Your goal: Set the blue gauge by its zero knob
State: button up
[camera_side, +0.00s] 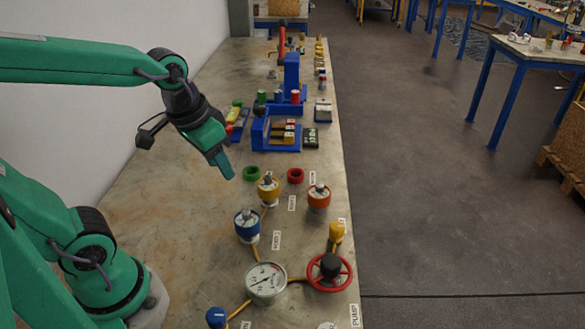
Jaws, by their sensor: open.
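The blue gauge (248,226) stands upright on the bench, a short blue body with a pale top and a small grey knob (246,214) on it. Its dial marks are too small to read. Similar yellow (268,190) and orange (319,197) ones stand behind it. My gripper (226,172) hangs in the air behind and left of the blue gauge, apart from it, pointing down and to the right. It is open with nothing seen in it; the gap between its fingers is hard to make out.
A large white dial (265,279), a red handwheel (330,271) and a yellow fitting (336,232) stand nearer, with yellow pipes. A blue knob (216,317) is at the bottom edge. Green (251,173) and red (295,175) rings lie behind. The bench's left side is clear.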

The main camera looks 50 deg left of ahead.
aim_at(246, 212)
jog(key=w+f+g, duration=0.1)
jog(key=f, duration=0.1)
jog(key=w+f+g, duration=0.1)
jog(key=w+f, duration=0.1)
jog(key=w+f+g, duration=0.1)
jog(key=f, duration=0.1)
jog(key=shift+w+d+f, duration=0.25)
jog(key=shift+w+f, duration=0.05)
jog(key=shift+f, duration=0.1)
jog(key=shift+f, duration=0.1)
jog(key=shift+f, duration=3.8)
grip_shut()
